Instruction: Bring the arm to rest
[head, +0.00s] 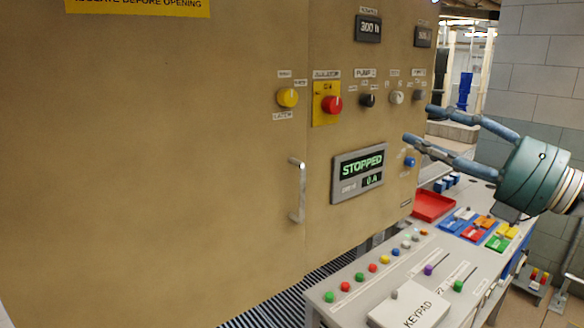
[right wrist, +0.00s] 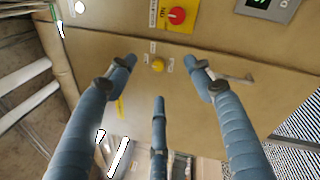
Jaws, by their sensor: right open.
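My right gripper (head: 420,125) comes in from the right, in front of the right edge of the tan cabinet (head: 160,170). Its blue fingers are spread and nothing is between them. In the right wrist view the open fingers (right wrist: 160,68) point toward the cabinet front, with the yellow knob (right wrist: 158,65) seen between them. I cannot tell the exact gap to the panel. The cabinet display (head: 360,172) reads STOPPED. My left gripper is not in view.
The cabinet carries a red knob (head: 332,104), a black knob (head: 367,100) and a metal door handle (head: 297,191). Below my right gripper stands a console (head: 350,298) with coloured buttons, levers, a white keypad box (head: 408,312) and a red tray (head: 433,206). A grey block wall (head: 540,80) rises at right.

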